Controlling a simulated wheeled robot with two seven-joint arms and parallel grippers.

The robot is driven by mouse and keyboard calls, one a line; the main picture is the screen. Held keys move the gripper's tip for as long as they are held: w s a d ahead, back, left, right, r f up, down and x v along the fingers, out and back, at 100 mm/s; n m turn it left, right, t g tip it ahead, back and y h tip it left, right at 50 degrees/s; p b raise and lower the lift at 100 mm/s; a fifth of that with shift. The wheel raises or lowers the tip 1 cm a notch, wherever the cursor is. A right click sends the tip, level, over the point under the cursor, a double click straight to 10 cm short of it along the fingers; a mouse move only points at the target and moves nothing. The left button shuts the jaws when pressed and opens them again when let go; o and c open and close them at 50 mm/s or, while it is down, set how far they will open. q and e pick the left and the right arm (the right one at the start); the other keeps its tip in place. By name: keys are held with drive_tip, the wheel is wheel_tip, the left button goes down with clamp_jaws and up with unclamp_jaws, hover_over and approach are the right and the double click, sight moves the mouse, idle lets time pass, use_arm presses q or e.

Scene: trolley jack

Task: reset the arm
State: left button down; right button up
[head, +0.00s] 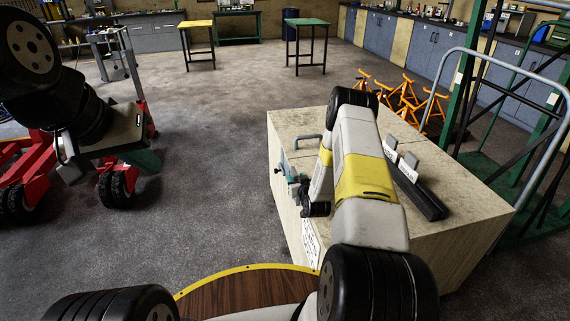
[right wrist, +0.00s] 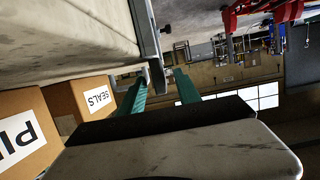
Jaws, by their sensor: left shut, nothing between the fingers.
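My left gripper (head: 142,162), at the left of the head view, is shut and empty, its teal fingers partly hidden by my wrist. My right arm bends over the workbench (head: 462,225). My right gripper (right wrist: 160,77) shows two teal fingers spread apart in the right wrist view. A grey metal bar (right wrist: 150,40) shows near the left fingertip; I cannot tell if they touch. In the head view my right gripper (head: 292,180) is small, beside the bench's left side, near a grey handle (head: 307,141). The fingers are partly hidden there.
A red frame with black wheels (head: 117,185) stands at the left. Cardboard boxes (right wrist: 95,98) show in the right wrist view. A dark rail (head: 425,198) lies on the bench. Orange stands (head: 405,100) and a green-framed platform (head: 490,175) are right. The middle floor is clear.

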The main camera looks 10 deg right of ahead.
drive_tip(key=shift+s+r, duration=0.2)
drive_tip(key=shift+s, duration=0.4)
drive_tip(key=shift+g, duration=0.4)
drive_tip(key=r, duration=0.2)
drive_tip(key=w+r, duration=0.1)
drive_tip(key=r, duration=0.1)
drive_tip(key=w+r, duration=0.1)
drive_tip(key=r, duration=0.2)
drive_tip(key=s+a+r+g, duration=0.15)
drive_tip(key=s+r, duration=0.25)
drive_tip(key=r, duration=0.7)
drive_tip(key=s+a+r+g, duration=0.1)
drive_tip(key=s+r+g, duration=0.15)
drive_tip(key=r, duration=0.95)
drive_tip(key=s+a+r+g, duration=0.1)
drive_tip(key=s+r, duration=0.4)
drive_tip(key=s, duration=0.2)
drive_tip(key=s+a+r, duration=0.2)
drive_tip(key=s+r, duration=0.2)
drive_tip(key=s, duration=0.4)
drive_tip(key=s+a+r+g, duration=0.1)
drive_tip(key=s, duration=0.9)
drive_tip(key=s+a+r+g+y, duration=0.1)
drive_tip(key=s, duration=0.9)
drive_tip(key=shift+a+r+g+y, duration=0.3)
drive_tip(key=shift+r, duration=0.05)
